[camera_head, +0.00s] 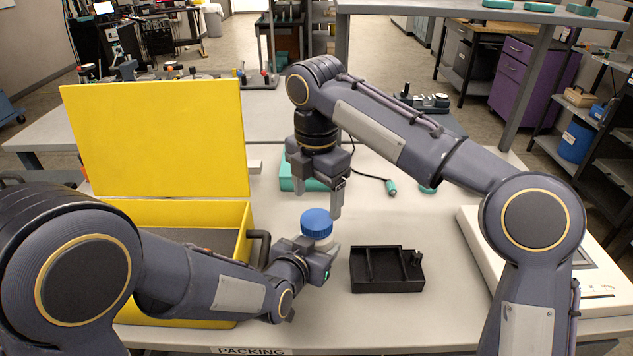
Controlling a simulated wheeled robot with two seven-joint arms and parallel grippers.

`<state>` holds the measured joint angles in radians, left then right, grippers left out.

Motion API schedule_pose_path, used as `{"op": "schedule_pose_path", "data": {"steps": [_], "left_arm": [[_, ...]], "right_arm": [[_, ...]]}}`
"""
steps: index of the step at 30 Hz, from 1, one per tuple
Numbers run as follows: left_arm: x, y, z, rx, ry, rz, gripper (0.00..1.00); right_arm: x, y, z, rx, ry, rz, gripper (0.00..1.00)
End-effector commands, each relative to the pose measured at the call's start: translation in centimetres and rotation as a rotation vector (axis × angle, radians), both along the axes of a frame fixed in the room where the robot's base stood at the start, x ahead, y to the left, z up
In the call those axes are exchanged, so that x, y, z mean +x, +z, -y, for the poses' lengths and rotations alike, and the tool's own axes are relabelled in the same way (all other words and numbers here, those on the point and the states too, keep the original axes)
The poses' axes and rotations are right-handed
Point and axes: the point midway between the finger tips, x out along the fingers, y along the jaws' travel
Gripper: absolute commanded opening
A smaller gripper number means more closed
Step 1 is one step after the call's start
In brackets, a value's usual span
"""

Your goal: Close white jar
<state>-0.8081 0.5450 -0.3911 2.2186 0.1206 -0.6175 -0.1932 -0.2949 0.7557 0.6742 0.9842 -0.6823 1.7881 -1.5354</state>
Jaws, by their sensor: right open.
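The white jar (326,242) is near the table's middle, with a blue lid (316,223) on top. Whether the lid is tight cannot be told. My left gripper (313,250) comes in from the left and is shut on the jar's body, hiding most of it. My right gripper (337,196) is open and empty, pointing down just above and slightly right of the blue lid, apart from it.
A yellow case (160,140) with its lid raised stands at the left, behind my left arm. A black divided tray (386,285) lies right of the jar. A white device (590,300) sits at the right edge. A teal item (293,184) lies behind my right gripper.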

Motion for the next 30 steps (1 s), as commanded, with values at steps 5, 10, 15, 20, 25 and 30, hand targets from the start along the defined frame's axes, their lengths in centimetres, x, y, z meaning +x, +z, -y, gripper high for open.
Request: {"op": "schedule_pose_path", "data": {"steps": [5,10,15,20,25,30], "left_arm": [[0.0,0.1,0.0,-0.001,0.0,0.002,0.0],[0.0,0.1,0.0,-0.001,0.0,0.002,0.0],[0.0,0.1,0.0,-0.001,0.0,0.002,0.0],[0.0,0.1,0.0,-0.001,0.0,0.002,0.0],[0.0,0.1,0.0,-0.001,0.0,0.002,0.0],[0.0,0.1,0.0,-0.001,0.0,0.002,0.0]], "right_arm": [[0.0,-2.9,0.1,-0.001,0.0,-0.001,0.74],[0.0,-4.6,0.0,0.0,0.0,0.0,0.74],[0.0,-5.2,0.0,0.001,0.0,0.001,0.74],[0.0,-5.2,0.0,0.001,0.0,0.001,0.74],[0.0,-5.2,0.0,0.001,0.0,0.001,0.6],[0.0,-5.2,0.0,0.001,0.0,0.001,0.37]]}}
